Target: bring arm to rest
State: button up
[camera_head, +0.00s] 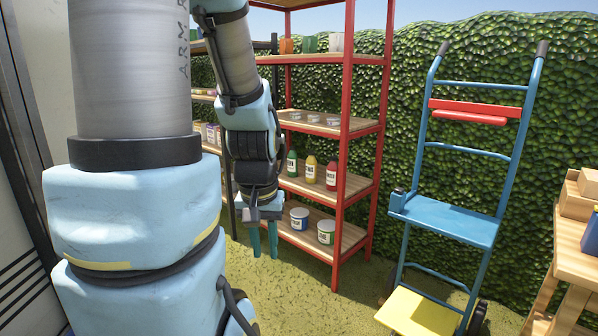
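My arm fills the left of the head view, with thick grey and light-blue links. My gripper (264,240) hangs at its end and points down, in front of the shelf's left side. Its two teal fingers stand a little apart, with a narrow gap between them. Nothing shows between the fingers.
A red-framed shelf (349,120) with wooden boards holds bottles (311,168), cans (326,232) and pots. A blue hand truck (450,222) stands at right before a hedge (480,60). A wooden table (575,262) is at the right edge. Grassy floor (300,300) is open between.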

notch_tip(320, 180, up, 5)
jog(key=p, duration=0.3)
jog(key=shift+r, duration=0.2)
